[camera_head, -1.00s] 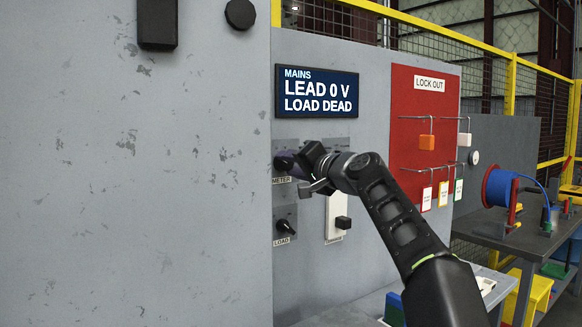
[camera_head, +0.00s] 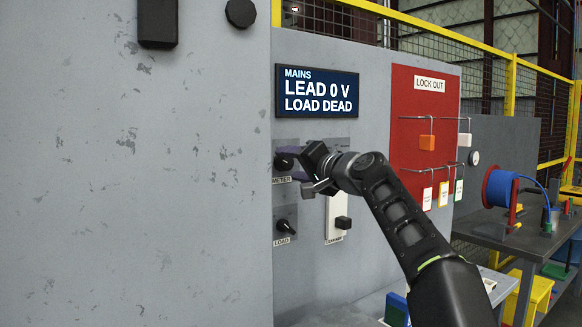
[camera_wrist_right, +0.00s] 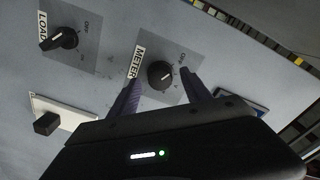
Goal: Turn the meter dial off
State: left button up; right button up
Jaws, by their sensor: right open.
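The meter dial (camera_head: 284,161) is a round black knob on a grey plate labelled METER, on the grey panel under the display. My right gripper (camera_head: 303,166) is open in front of the panel, just right of the dial. In the wrist view its two fingers (camera_wrist_right: 160,90) stand on either side of the knob, apart from it. My left gripper is not in view.
The load knob (camera_head: 285,226) sits below the meter dial, and a white switch plate (camera_head: 333,222) is to its right. The display (camera_head: 317,92) reads LEAD 0 V, LOAD DEAD. A red lock-out board (camera_head: 413,110) hangs at right. A bench holds a blue reel (camera_head: 500,189).

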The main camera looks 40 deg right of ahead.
jog(key=s+b, duration=0.2)
jog(key=s, duration=0.5)
jog(key=shift+a, duration=0.15)
jog(key=shift+r, duration=0.15)
